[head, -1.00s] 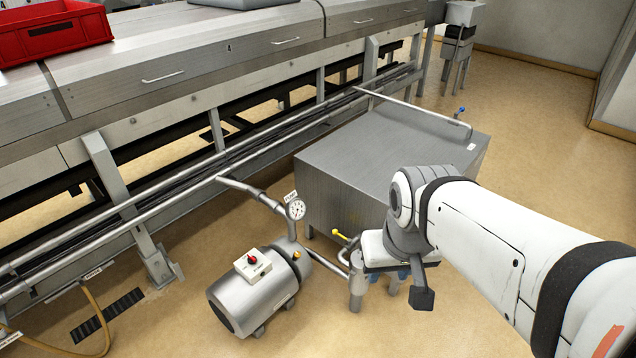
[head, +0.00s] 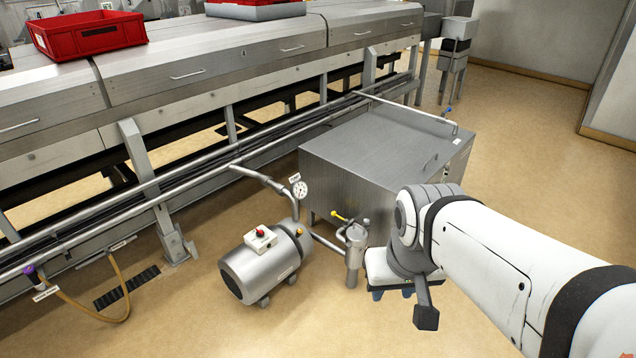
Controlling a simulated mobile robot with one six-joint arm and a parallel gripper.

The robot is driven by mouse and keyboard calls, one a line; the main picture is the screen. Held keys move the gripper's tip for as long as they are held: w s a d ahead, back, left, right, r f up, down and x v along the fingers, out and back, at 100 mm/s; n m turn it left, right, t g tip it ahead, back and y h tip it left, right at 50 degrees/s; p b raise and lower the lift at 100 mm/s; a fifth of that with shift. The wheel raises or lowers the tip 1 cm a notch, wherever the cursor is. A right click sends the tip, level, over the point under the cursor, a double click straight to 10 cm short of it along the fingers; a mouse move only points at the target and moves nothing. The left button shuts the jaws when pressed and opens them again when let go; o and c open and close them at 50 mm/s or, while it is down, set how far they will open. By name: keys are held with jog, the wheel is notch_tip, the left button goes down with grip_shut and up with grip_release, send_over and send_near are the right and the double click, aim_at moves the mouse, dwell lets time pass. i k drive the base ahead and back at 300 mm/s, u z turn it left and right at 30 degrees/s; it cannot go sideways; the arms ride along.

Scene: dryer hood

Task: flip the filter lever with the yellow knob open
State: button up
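The yellow knob (head: 336,215) sits at the left end of a small lever, which reaches out from the top of the upright metal filter housing (head: 353,256). The filter stands on a pipe to the right of a pump, in front of a steel cabinet. My arm comes in from the right edge, and its wrist is just right of the filter. My gripper (head: 425,312) shows only as a dark part below the wrist, apart from the lever. Its fingers cannot be made out, so whether it is open or shut does not show.
The pump (head: 262,270) has a switch box with a red knob (head: 261,233). A gauge (head: 300,189) stands above the pipe. The steel cabinet (head: 372,150) is behind the filter. A hose (head: 115,285) hangs at the left. The floor in front is clear.

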aim_at(333, 213)
jog(key=z, duration=0.2)
jog(key=i, duration=0.9)
jog(key=u, duration=0.15)
jog(key=k, duration=0.5)
jog(key=z, duration=0.4)
jog(key=i, duration=1.65)
jog(key=u, duration=0.15)
